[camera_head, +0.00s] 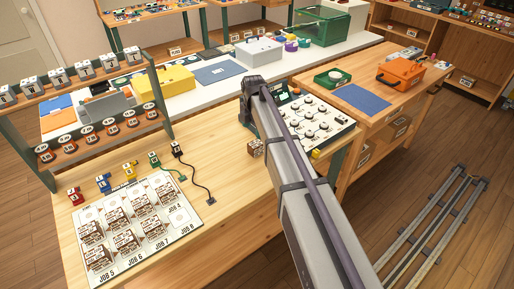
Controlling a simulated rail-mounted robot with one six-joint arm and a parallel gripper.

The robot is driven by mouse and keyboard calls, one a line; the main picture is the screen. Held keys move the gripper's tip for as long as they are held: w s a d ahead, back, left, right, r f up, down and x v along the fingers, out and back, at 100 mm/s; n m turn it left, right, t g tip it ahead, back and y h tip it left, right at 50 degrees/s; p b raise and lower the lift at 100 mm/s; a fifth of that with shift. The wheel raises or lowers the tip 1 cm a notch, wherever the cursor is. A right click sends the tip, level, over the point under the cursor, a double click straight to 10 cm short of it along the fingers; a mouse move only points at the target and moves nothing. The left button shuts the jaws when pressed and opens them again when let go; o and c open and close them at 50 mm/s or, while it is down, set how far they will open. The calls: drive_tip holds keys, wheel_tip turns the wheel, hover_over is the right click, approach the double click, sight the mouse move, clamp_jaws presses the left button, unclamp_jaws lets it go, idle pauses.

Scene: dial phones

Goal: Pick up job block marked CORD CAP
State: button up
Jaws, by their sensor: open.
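A small brown-and-white block (255,147) stands alone on the wooden workbench (225,200), close to the left side of my arm. Several similar brown-and-white blocks (126,241) sit on a white job board (181,214) at the front left of the bench. The markings on all these blocks are too small to read, so I cannot tell which says CORD CAP. My arm reaches in from the lower right, over the bench. My gripper's fingers are hidden behind the arm.
A two-tier rack (105,110) stands at the back left of the bench. Coloured small blocks and a dark cord (200,184) lie behind the board. A white panel with dials (318,122) is right of my arm. The bench between board and arm is mostly clear.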

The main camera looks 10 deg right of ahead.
sight(254, 144)
wheel_tip(254, 144, down, 11)
drive_tip(key=b, duration=1)
drive_tip(key=shift+d+b, duration=0.1)
drive_tip(key=shift+b, duration=0.2)
drive_tip(key=shift+r, duration=0.2)
drive_tip(key=c, duration=1)
wheel_tip(254, 144, up, 10)
drive_tip(key=p, duration=1)
drive_tip(key=shift+r+p, duration=0.15)
drive_tip(key=shift+p, duration=0.2)
